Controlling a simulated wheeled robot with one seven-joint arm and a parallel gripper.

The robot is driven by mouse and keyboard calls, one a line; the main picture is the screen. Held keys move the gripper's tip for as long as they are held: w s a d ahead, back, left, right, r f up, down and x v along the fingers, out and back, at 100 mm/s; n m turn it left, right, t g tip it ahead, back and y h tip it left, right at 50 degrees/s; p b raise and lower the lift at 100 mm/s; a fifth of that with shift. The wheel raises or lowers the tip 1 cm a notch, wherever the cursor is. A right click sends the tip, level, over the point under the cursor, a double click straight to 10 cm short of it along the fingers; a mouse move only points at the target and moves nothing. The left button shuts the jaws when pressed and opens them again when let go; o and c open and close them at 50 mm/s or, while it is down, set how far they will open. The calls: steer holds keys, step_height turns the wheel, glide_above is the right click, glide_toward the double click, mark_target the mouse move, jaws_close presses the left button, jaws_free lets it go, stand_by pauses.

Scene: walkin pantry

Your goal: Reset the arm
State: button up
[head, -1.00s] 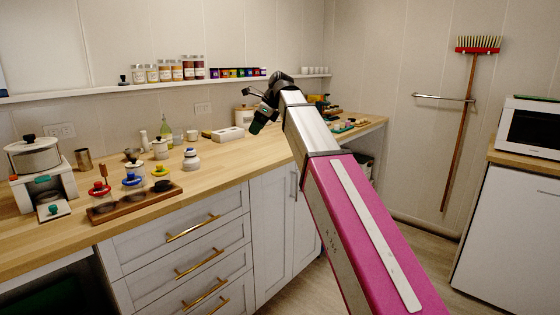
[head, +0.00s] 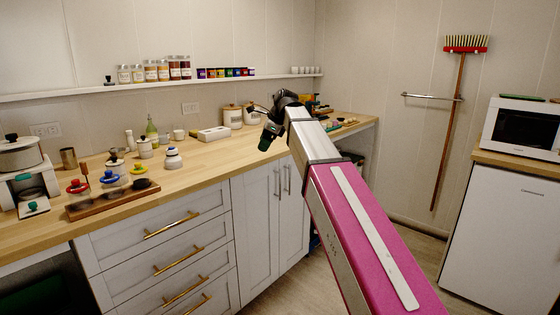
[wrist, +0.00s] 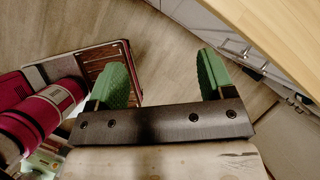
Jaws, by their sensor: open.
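My arm reaches forward from the lower right of the head view, and my gripper (head: 266,134) hangs at its far end by the counter's front edge. In the wrist view my gripper (wrist: 163,80) shows two green fingers spread wide apart with nothing between them. Below the fingers lies the wooden floor (wrist: 160,40). The fingertips are small and dark in the head view.
Cabinets with drawers stand below. A microwave (head: 525,122) sits at the right, and a broom (head: 447,140) hangs on the back wall. Floor between is clear.

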steer(key=s+d+f+n+h, duration=0.1)
steer(key=s+d+f+n, duration=0.2)
steer(key=f, duration=0.6)
steer(key=s+d+f+n+h, duration=0.1)
steer(key=d+f+n, duration=0.1)
steer(key=d+f, duration=0.55)
steer(key=s+d+f+n+h, duration=0.1)
steer(key=s+d+f+n, duration=0.15)
steer(key=f, duration=0.75)
steer(key=s+d+f+n+h, duration=0.1)
steer(key=s+d+f+n, duration=0.4)
steer(key=f, duration=0.4)
steer(key=s+d+f+n+g+h, duration=0.1)
steer(key=s+d+f+n, duration=0.4)
steer(key=s+f, duration=0.3)
steer(key=shift+s+d+f, duration=0.4)
steer(key=shift+d+f, duration=0.25)
steer(key=shift+d, duration=0.2)
steer(key=shift+n, duration=0.25)
